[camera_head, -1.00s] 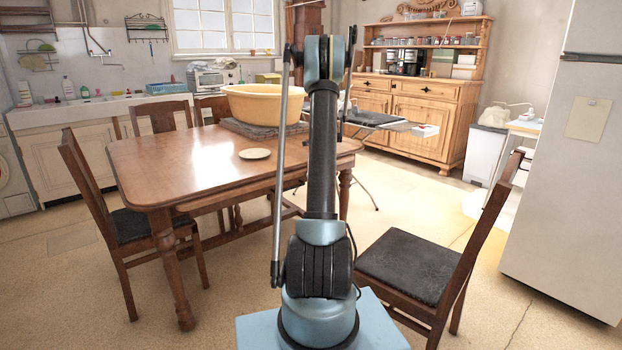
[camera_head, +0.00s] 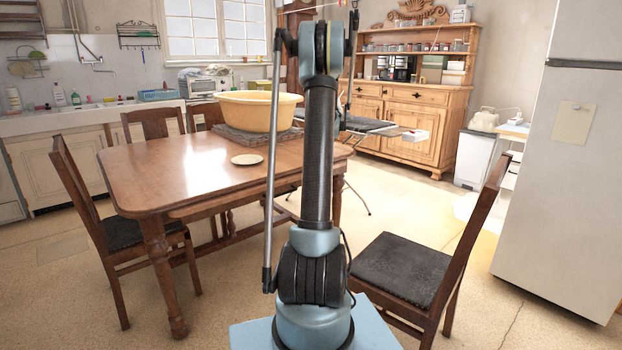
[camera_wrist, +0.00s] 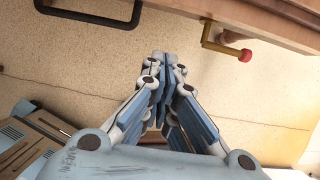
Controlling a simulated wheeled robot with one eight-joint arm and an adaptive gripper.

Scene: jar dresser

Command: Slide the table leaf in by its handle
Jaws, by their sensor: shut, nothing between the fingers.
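The brown wooden table (camera_head: 125,180) stands left of centre in the head view. A lower wooden leaf edge (camera_head: 235,202) shows under the near side of its top, partly behind my arm. In the wrist view a wooden edge (camera_wrist: 275,28) crosses the top right. A brass-coloured bent bar with a red knob (camera_wrist: 245,55) hangs from it. A dark U-shaped bar (camera_wrist: 92,17) shows at the top left; I cannot tell what it belongs to.
A chair (camera_head: 400,268) stands close on the right of my base, another chair (camera_head: 118,230) at the table's left. A yellow basin (camera_head: 258,110) and a small plate (camera_head: 247,160) are on the table. A fridge (camera_head: 545,190) stands at right. Floor is clear at front left.

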